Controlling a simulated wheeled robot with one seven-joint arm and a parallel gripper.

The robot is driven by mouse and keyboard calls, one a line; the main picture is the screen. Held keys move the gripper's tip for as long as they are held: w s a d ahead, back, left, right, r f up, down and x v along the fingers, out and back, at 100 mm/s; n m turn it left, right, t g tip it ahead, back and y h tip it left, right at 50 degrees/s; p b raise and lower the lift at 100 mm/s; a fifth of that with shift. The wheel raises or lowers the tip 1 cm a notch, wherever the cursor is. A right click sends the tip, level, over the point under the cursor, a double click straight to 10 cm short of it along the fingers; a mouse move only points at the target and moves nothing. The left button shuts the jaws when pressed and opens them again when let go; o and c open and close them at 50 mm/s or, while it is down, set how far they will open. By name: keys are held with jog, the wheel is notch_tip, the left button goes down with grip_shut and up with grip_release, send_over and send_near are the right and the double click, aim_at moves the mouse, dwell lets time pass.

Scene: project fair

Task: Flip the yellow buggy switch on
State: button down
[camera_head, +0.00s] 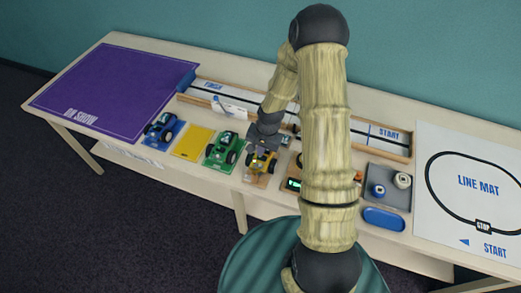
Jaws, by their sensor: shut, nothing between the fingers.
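The yellow buggy (261,164) sits on a tan mat near the front edge of the long table, just right of the green buggy. My gripper (262,147) is shut and empty. It points down right over the back part of the yellow buggy and covers some of it. I cannot tell whether the fingertips touch the buggy. The buggy's switch is too small to make out, and its position cannot be told.
A green buggy (222,149) and a blue buggy (162,130) stand to the left, with an empty yellow mat (193,142) between them. A walled track (220,92) runs behind. A grey tray (389,199) and a blue tray (383,218) lie to the right. My arm hides the table's middle.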

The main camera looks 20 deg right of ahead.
jog(key=shift+s+d, duration=0.15)
jog(key=shift+d, duration=0.05)
jog(key=shift+s+d, duration=0.35)
jog(key=shift+d, duration=0.2)
jog(key=shift+r+p, duration=0.15)
jog(key=shift+p, duration=0.15)
jog(key=r+p, duration=0.2)
jog(key=r, duration=0.1)
jog(key=r+p, duration=0.1)
jog(key=p, duration=0.1)
jog(key=shift+s+d+r, duration=0.15)
jog(key=shift+d+r, duration=0.1)
jog(key=shift+r, duration=0.05)
jog(key=shift+d+r+b, duration=0.15)
jog(key=shift+r+b, duration=0.1)
jog(key=shift+b, duration=0.35)
notch_tip(320, 180, up, 8)
send_over(268, 158)
jog(key=s+d, duration=0.1)
jog(key=s, duration=0.1)
jog(key=shift+w+r+b, duration=0.2)
jog(key=shift+b, duration=0.2)
jog(key=shift+d, duration=0.1)
